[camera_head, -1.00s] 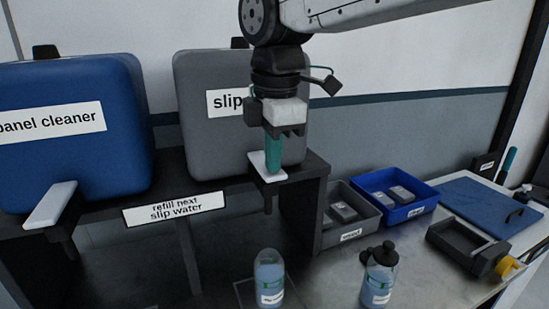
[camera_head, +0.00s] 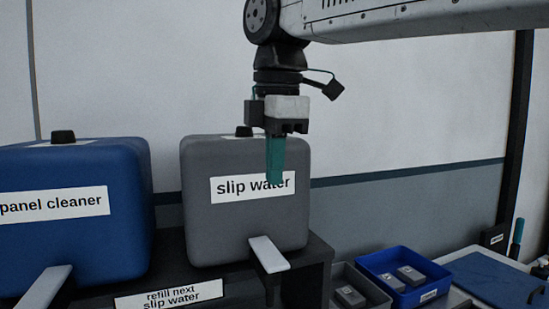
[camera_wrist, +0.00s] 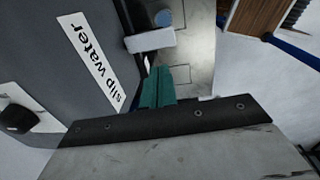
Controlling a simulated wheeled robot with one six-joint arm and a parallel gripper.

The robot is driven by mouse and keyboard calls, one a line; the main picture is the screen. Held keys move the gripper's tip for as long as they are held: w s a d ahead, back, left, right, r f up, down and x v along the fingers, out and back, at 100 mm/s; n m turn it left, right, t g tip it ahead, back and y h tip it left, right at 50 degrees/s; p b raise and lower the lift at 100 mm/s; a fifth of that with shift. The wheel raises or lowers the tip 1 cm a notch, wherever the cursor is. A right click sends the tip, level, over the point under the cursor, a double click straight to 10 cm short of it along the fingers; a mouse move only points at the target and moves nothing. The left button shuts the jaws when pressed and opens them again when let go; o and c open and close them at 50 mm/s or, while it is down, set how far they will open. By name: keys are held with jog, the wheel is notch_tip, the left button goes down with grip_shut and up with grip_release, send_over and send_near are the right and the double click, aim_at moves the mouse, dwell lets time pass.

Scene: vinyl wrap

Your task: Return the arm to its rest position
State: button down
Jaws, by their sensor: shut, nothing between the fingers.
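My gripper (camera_head: 275,180) points straight down with its teal fingers together and nothing between them. In the head view it hangs in front of the slip water label, above the white lever. The grey slip water tank (camera_head: 210,222) stands on a dark shelf. In the wrist view the teal fingers of my gripper (camera_wrist: 157,100) show beside the grey tank (camera_wrist: 60,95). The white lever (camera_head: 268,254) sticks out below the fingers, and they look apart from it. It also shows in the wrist view (camera_wrist: 150,40).
The blue panel cleaner tank (camera_head: 70,240) stands at the left with its own white lever (camera_head: 45,288). A grey bin (camera_head: 350,272) and a blue bin (camera_head: 437,275) with grey blocks stand at lower right. A blue mat (camera_head: 495,275) lies farther right. The space above the bins is free.

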jog(key=shift+r, duration=0.6)
jog(key=s+d+f+m, duration=0.9)
jog(key=d+f+m, duration=0.2)
jog(key=d+f, duration=0.1)
jog(key=s+d+f+m, duration=0.8)
jog(key=d+f+m, duration=0.3)
jog(key=d+f, duration=0.2)
jog(key=shift+s+d+f, duration=0.25)
jog(key=shift+s+d, duration=0.1)
jog(key=shift+d, duration=0.05)
